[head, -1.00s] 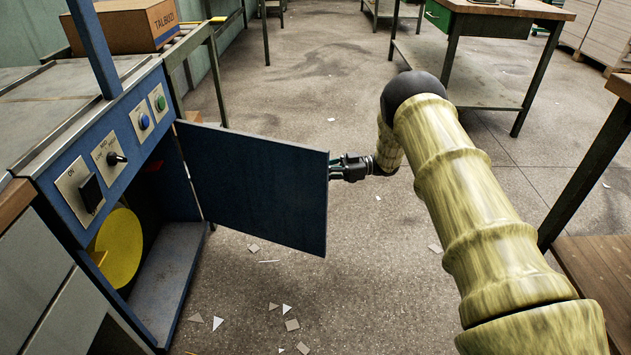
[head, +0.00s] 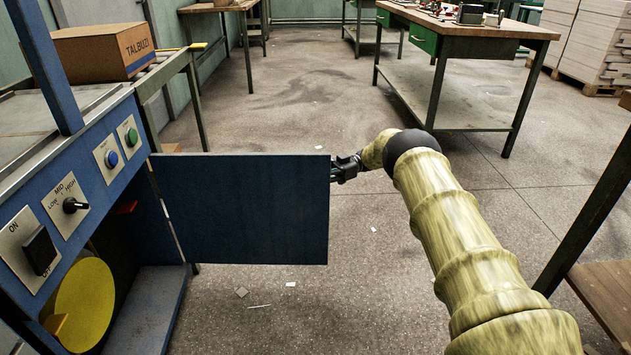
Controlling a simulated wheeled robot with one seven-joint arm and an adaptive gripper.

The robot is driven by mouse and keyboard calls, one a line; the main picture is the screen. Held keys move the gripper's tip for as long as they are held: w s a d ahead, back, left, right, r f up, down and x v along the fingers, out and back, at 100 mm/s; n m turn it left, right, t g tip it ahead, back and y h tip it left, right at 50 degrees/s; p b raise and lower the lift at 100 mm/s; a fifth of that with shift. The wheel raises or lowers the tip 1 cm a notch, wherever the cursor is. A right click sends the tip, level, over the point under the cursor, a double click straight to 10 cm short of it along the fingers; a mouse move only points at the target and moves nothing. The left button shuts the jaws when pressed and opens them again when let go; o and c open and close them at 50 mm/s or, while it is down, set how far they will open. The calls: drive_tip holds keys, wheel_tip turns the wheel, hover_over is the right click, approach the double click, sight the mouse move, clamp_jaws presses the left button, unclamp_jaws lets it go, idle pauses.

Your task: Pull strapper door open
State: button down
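The strapper door (head: 243,210) is a flat dark blue panel, swung open from the blue strapper (head: 97,180) at left. Its hinge side meets the cabinet, and its free edge points right. The cabinet's inside shows, with a yellow disc (head: 84,306) in it. My gripper (head: 343,168) is at the upper part of the door's free edge, touching it or very close. The fingers are small and partly hidden by the door, so I cannot tell whether they are shut on it.
A roller stand with a cardboard box (head: 103,50) stands behind the strapper. A workbench (head: 458,62) stands at the back right, and another table (head: 605,283) is at the right edge. The floor (head: 290,110) between is mostly clear, with a few paper scraps.

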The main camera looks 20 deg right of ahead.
drive_tip(key=shift+w+a, duration=0.1)
drive_tip(key=shift+a, duration=0.2)
drive_tip(key=c, duration=1.5)
unclamp_jaws()
drive_tip(key=shift+c, duration=0.2)
drive_tip(key=shift+d, duration=0.35)
